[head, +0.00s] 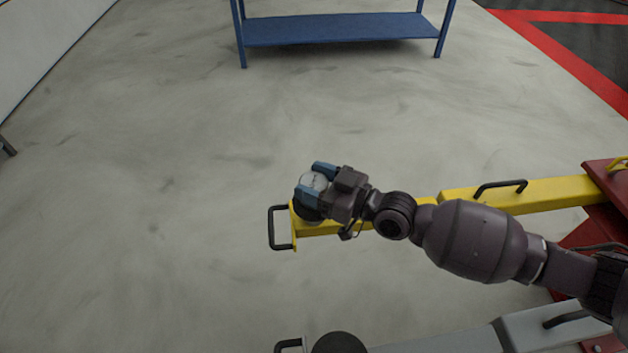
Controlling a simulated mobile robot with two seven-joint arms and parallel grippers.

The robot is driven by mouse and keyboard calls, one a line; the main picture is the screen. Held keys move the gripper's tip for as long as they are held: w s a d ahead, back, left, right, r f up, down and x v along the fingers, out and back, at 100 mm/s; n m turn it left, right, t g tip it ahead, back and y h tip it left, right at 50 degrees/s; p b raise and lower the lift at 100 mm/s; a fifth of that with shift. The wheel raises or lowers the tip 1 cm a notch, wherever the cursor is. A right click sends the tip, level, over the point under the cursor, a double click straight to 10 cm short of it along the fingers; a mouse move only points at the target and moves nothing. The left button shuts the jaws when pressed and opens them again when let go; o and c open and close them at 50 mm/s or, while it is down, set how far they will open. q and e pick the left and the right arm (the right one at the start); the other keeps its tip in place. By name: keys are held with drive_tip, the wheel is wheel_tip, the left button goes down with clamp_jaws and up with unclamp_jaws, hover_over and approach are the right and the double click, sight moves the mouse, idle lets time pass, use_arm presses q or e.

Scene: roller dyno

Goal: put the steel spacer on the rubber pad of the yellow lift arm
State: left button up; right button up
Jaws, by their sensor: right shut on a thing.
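The yellow lift arm (545,193) reaches from the red lift base at the right to the middle of the head view. Its black rubber pad (308,212) shows in part at the left tip, partly covered by my right gripper. My right gripper (314,185), with blue fingers, is shut on the round silvery steel spacer (315,181). The spacer is over the pad in the picture; I cannot tell whether it touches the pad. My right forearm hides the middle of the yellow arm. My left gripper is not in view.
A black handle (271,228) sticks out from the yellow arm's tip. A grey lift arm (455,343) with a dark round pad (339,344) lies at the bottom edge. A blue table (340,29) stands at the back.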

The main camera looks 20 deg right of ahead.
drive_tip(key=shift+f, duration=0.15)
drive_tip(key=o, duration=1.1)
drive_tip(key=shift+r, duration=0.3)
use_arm(q)
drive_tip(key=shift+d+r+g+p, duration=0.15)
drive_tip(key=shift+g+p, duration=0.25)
drive_tip(key=shift+p, duration=0.5)
use_arm(e)
drive_tip(key=v, duration=1.2)
drive_tip(key=shift+d+f, duration=0.1)
drive_tip(key=shift+f, duration=0.05)
